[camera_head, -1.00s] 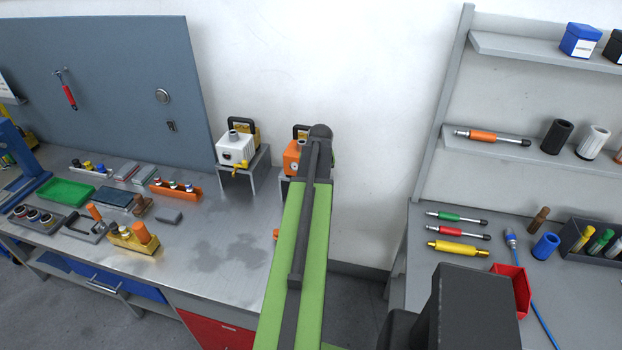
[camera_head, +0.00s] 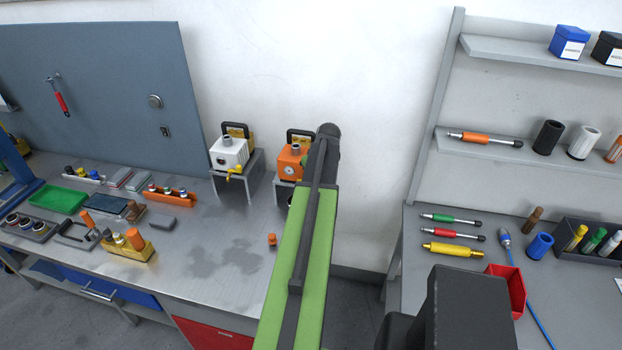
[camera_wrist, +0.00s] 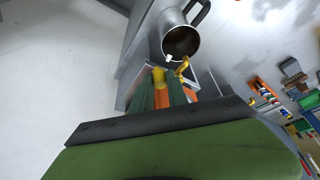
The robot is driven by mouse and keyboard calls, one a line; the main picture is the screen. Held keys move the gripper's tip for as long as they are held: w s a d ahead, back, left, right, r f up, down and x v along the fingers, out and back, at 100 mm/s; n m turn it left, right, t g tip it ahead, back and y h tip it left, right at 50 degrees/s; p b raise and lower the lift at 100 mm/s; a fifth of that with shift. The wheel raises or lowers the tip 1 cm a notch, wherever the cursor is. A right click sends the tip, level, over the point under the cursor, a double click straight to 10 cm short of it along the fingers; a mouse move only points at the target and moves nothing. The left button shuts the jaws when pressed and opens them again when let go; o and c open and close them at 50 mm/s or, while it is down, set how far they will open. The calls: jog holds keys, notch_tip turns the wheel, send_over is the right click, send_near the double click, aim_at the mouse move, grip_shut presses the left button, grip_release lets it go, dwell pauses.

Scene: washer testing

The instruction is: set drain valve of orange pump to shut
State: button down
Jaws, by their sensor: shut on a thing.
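The orange pump (camera_head: 289,163) stands on a grey stand at the back of the left bench, partly hidden behind my green arm in the head view. In the wrist view, my gripper (camera_wrist: 158,84) is shut on a yellow piece (camera_wrist: 158,75), which looks like the pump's drain valve handle. A second yellow part (camera_wrist: 183,67) shows beside it, by the mouth of a metal jug (camera_wrist: 180,40). Orange pump body shows behind the fingers. The head view hides my fingertips and the valve, so the handle's angle is hard to tell.
The white pump (camera_head: 228,152) with a yellow valve stands on its own stand left of the orange one. A small orange part (camera_head: 272,240) sits on the bench near my arm. A wall rises behind. The right bench (camera_head: 440,279) holds tools and a red bin (camera_head: 507,290).

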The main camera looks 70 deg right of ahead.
jog(key=c, duration=1.3)
grip_release()
jog(key=shift+d, duration=0.1)
jog(key=p+v, duration=1.6)
jog(key=v, duration=0.1)
jog(key=shift+a+r, duration=0.15)
jog(key=shift+a, duration=0.05)
jog(key=shift+s, duration=0.1)
